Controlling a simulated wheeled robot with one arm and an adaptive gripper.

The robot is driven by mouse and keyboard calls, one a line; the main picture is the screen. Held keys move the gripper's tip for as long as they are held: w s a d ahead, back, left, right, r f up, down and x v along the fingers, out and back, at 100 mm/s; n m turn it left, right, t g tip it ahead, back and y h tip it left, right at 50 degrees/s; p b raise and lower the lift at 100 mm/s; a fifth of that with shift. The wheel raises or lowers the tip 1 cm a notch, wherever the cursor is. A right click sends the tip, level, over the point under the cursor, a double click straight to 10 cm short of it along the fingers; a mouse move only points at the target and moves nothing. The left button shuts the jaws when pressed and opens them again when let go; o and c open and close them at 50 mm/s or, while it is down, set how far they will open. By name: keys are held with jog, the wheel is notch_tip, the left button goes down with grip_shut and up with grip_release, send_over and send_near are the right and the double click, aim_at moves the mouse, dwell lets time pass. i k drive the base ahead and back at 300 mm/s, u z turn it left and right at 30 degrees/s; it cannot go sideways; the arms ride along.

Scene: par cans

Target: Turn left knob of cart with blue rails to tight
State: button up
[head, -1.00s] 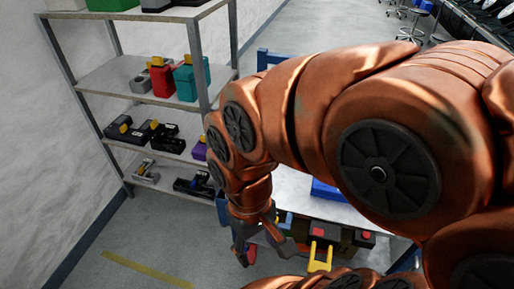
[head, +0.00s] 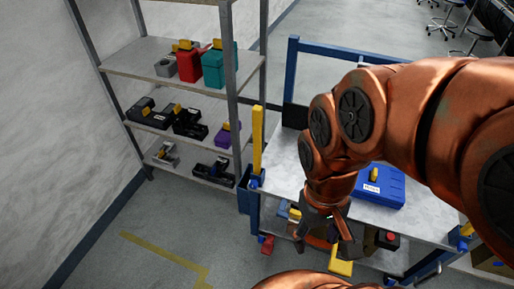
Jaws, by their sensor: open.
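The cart with blue rails (head: 293,65) stands at centre right, with a pale top (head: 285,150) and blue corner posts. A tall yellow bar (head: 257,140) rises at its left corner. Another yellow part (head: 466,230) shows at the right corner. My gripper (head: 322,243) points down, open, in front of the cart's near edge, to the right of the left corner and apart from it. My arm covers much of the cart's right side.
A blue case (head: 379,187) lies on the cart top. Boxes, one dark with a red top (head: 388,238), sit lower, near my gripper. A grey shelf rack (head: 180,92) holding tool cases stands close to the cart's left side. Floor (head: 110,265) is clear at front left.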

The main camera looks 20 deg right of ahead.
aim_at(253, 185)
jog(key=u, duration=0.35)
jog(key=k, duration=1.2)
jog(key=u, duration=1.45)
jog(key=i, duration=0.4)
jog(key=z, duration=0.1)
